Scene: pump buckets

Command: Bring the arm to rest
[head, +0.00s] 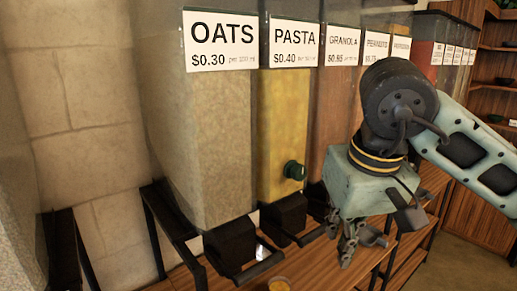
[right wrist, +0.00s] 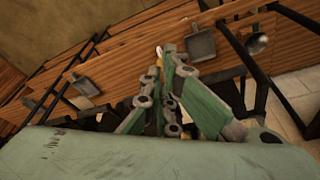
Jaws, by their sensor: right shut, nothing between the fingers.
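My right arm comes in from the right in the head view. My right gripper (head: 347,243) hangs downward in front of the dispensers, above the wooden shelf. Its fingers are together with nothing between them. In the right wrist view the right gripper (right wrist: 166,62) shows its fingertips close together, pointing at the wooden boards. My left gripper is not in view.
Clear dispensers labelled oats (head: 222,40), pasta (head: 295,43) and granola (head: 343,45) stand in a row, with black spouts and handles (head: 258,268) below. A wooden shelf (head: 418,240) runs under them. A tiled wall (head: 80,80) is at left. Open floor (head: 462,245) lies at right.

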